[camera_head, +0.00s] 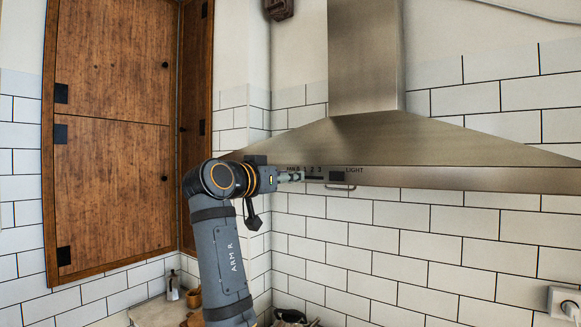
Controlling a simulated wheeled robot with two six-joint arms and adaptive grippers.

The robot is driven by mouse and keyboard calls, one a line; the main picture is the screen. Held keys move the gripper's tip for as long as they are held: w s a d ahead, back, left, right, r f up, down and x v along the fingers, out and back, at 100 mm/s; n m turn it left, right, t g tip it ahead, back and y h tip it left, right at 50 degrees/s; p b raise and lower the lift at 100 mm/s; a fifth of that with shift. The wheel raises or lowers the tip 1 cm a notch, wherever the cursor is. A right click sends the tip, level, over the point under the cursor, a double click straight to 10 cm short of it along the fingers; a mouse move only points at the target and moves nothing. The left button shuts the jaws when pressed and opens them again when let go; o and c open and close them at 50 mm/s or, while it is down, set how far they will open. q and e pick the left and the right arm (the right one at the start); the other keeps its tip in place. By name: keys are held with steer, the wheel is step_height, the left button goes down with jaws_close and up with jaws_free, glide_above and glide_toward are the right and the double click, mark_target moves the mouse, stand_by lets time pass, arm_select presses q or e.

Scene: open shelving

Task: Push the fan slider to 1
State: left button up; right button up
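The range hood's front strip carries the fan slider's slot (314,178), a short dark line under small markings that end in 1 2 3. The slider's knob cannot be made out; the gripper covers the left part of the slot. My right gripper (301,177), on the arm marked ARM R, points right along the strip. Its pale fingertips are at or just in front of the slot's left part, below the numbers. I cannot tell whether they touch the slider. The fingers are seen from the side, so their opening is unclear. My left gripper is not in view.
A dark LIGHT switch (337,176) sits right of the slot, with a small handle-like bar (340,187) below. The steel hood (440,150) juts from the tiled wall. Small items, including a moka pot (172,287), stand below.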

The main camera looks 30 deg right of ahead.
steer(key=shift+w+d, duration=0.35)
steer(key=shift+d, duration=0.2)
jaws_close()
steer(key=shift+s, duration=0.1)
